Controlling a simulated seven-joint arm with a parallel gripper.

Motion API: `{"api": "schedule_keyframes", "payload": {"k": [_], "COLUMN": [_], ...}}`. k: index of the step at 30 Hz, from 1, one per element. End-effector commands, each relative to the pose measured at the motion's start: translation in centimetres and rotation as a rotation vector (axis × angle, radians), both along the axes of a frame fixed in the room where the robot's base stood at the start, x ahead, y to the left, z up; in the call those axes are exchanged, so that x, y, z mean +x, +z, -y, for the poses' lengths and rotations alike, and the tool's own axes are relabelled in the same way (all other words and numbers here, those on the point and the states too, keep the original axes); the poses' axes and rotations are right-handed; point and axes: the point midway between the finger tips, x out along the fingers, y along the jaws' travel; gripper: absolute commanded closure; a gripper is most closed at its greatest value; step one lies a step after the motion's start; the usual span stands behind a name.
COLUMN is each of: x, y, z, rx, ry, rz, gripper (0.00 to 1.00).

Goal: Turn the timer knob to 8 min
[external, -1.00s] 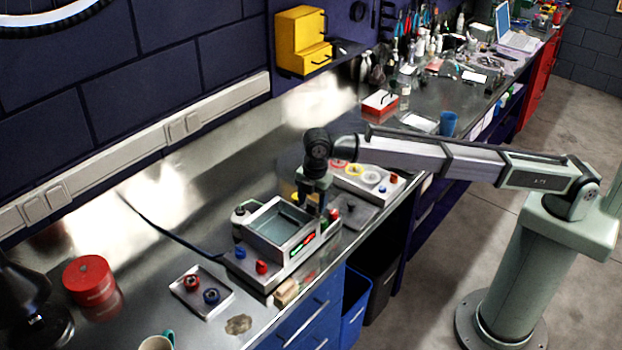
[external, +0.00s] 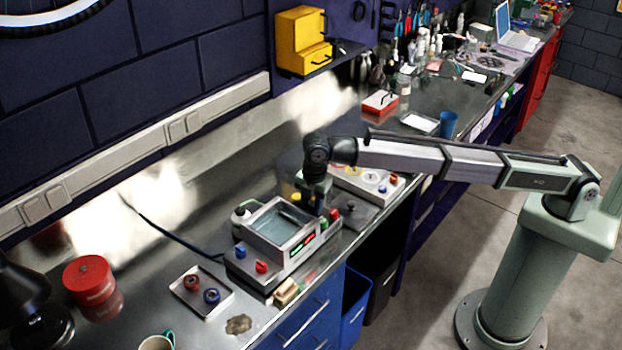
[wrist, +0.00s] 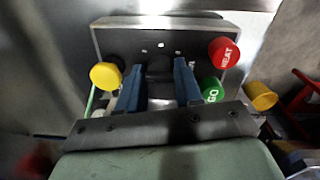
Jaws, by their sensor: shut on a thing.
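The timer knob (wrist: 160,68) is a dark knob on a grey panel (wrist: 125,38), seen between my fingers in the wrist view. Small white marks show on the panel beyond it, too small to read, and I cannot tell its setting. My gripper (wrist: 160,92) has its two blue fingers on either side of the knob, shut on it. In the external view my gripper (external: 318,207) points down at the right end of the bench unit with the open tank (external: 283,226); the knob is hidden there.
A red HEAT button (wrist: 223,52) and a green GO button (wrist: 211,89) sit close to the right finger. A yellow knob (wrist: 105,76) is close to the left finger. A tray (external: 202,292) with red and blue knobs lies on the bench at the front left.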

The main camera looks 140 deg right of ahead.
Motion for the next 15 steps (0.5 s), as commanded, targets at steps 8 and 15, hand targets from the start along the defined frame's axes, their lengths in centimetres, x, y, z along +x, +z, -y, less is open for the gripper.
{"api": "schedule_keyframes", "payload": {"k": [8, 15], "x": [-0.03, 0.00], "y": [-0.03, -0.03], "z": [-0.16, -0.19], "rx": [0.003, 0.003], "ry": [-0.010, -0.096], "rz": [-0.001, -0.001], "gripper": [0.96, 0.96]}}
